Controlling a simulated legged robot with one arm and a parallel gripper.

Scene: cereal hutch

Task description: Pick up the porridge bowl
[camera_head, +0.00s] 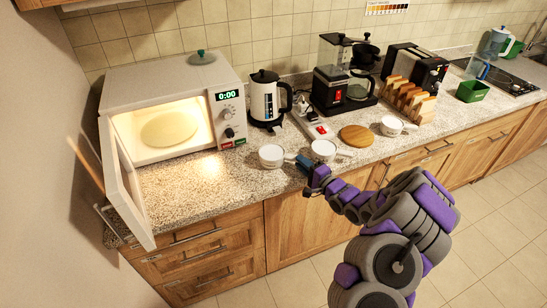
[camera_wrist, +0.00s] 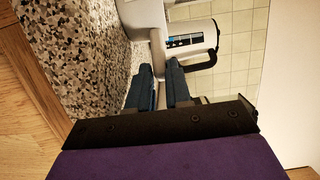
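A white bowl with a side handle (camera_head: 271,156) sits on the counter in front of the microwave's right side. A second white handled bowl (camera_head: 323,150) stands to its right, and a third (camera_head: 397,126) farther right. The frames do not show which one holds porridge. My gripper (camera_head: 302,162) is at counter height, beside the leftmost bowl's handle. In the wrist view my fingers (camera_wrist: 160,80) are apart, with a pale handle (camera_wrist: 157,46) at and between their tips. The bowl (camera_wrist: 143,12) beyond is cut off by the top edge. Contact with the handle is not clear.
An open lit microwave (camera_head: 165,110) stands at left, its door (camera_head: 125,185) jutting forward. A kettle (camera_head: 265,98), coffee maker (camera_head: 345,75) and toast rack (camera_head: 408,97) line the back. A round wooden board (camera_head: 356,136) lies right of the second bowl. The counter before the microwave is clear.

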